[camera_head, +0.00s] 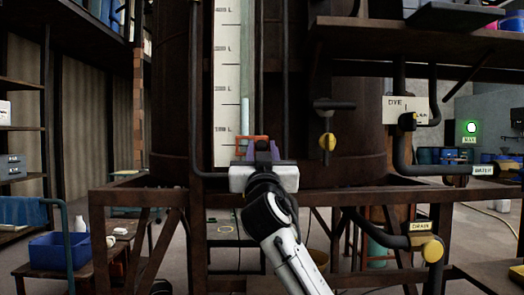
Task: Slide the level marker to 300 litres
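The level marker, a small orange frame (240,139), sits low on the white litre scale (228,70), just under the lowest printed label in view. The scale stands upright on the dark vat (340,85); its labels are too blurred to read surely. My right gripper (262,150), with a white body and purple fingers, is at the marker's height and overlaps it in the camera_head view. The fingers hide part of the marker, so I cannot tell whether they grip it. My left gripper is out of view.
A pale sight tube (245,112) runs beside the scale. A rusty frame rail (130,194) crosses in front of the vat. Pipes with yellow handles (327,142) stand at right, including the drain handle (432,251). A blue bin (60,250) is at lower left.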

